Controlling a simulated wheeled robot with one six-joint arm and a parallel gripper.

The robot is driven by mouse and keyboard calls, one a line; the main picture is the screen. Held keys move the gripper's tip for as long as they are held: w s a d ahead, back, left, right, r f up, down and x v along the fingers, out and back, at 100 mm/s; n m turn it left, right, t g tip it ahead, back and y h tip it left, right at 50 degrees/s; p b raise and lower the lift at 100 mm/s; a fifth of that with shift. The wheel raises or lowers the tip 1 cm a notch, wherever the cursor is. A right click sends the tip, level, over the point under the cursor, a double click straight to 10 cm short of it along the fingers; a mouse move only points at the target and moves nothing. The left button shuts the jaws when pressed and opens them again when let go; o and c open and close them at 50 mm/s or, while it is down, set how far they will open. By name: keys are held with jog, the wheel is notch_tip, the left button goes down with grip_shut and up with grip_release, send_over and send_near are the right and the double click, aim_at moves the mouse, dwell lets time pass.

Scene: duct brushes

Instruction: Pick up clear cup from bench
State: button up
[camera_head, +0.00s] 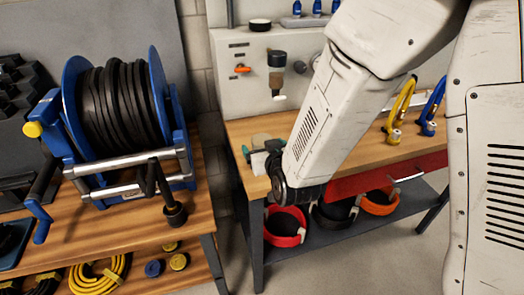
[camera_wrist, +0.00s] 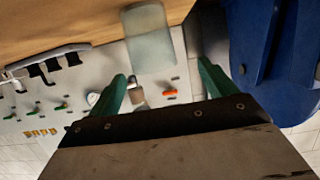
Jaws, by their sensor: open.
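A clear, pale grey-green cup (camera_wrist: 148,42) shows in the wrist view at the edge of the wooden bench top (camera_wrist: 60,25). It lies beyond and between the two green fingers of my gripper (camera_wrist: 162,70). The fingers are spread apart and nothing is between their tips. In the head view my gripper (camera_head: 256,150) is at the left end of the right-hand bench (camera_head: 350,155). A pale shape shows by its green fingers, but I cannot tell whether it is the cup. My arm hides part of this bench.
A blue hose reel (camera_head: 115,115) stands on the left bench (camera_head: 120,225). A floor gap separates the benches. The back panel (camera_head: 245,95) carries small fittings. Yellow (camera_head: 398,108) and blue (camera_head: 432,105) hooked tools stand farther right. A red coil (camera_head: 286,226) lies on the lower shelf.

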aim_at(259, 137)
jog(key=x, duration=0.7)
jog(key=shift+w+d+r, duration=0.1)
jog(key=shift+d+r, duration=0.05)
jog(key=shift+d, duration=0.25)
jog(key=c, duration=1)
